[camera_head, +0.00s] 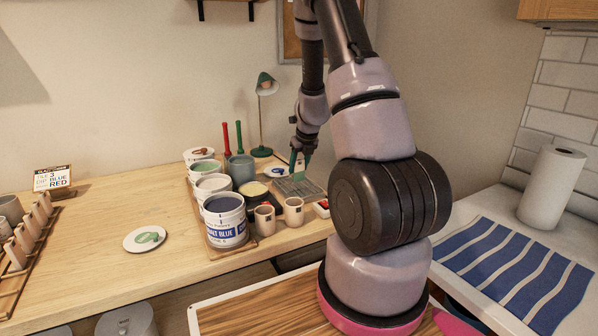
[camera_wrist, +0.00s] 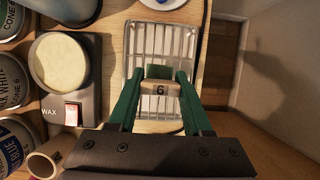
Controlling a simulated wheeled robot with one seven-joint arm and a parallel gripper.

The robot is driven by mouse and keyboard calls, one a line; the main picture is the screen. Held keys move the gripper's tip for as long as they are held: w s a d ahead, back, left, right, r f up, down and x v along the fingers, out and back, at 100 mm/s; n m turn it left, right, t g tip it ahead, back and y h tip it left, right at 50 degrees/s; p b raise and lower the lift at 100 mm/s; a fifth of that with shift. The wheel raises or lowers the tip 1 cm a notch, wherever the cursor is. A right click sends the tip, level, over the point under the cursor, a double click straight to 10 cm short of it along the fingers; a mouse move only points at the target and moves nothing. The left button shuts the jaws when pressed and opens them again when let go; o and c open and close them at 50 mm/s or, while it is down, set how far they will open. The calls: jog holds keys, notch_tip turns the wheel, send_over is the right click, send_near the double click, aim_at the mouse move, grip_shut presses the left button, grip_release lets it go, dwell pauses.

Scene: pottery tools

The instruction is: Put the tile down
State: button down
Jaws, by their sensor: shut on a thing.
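In the head view my gripper (camera_head: 300,160) points down over the rack (camera_head: 297,190) at the back right of the wooden table. The tile cannot be made out there.
Glaze buckets, among them a blue one (camera_head: 225,222), crowd the rack's left side. A wax pot (camera_wrist: 62,65) and two small cups (camera_head: 264,221) are close by. A lamp (camera_head: 264,120) stands behind. The table's right edge is near the rack.

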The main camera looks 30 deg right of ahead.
jog(key=shift+f, duration=0.85)
jog(key=shift+f, duration=0.1)
jog(key=shift+c, duration=1.7)
grip_release()
jog(key=shift+a, duration=0.1)
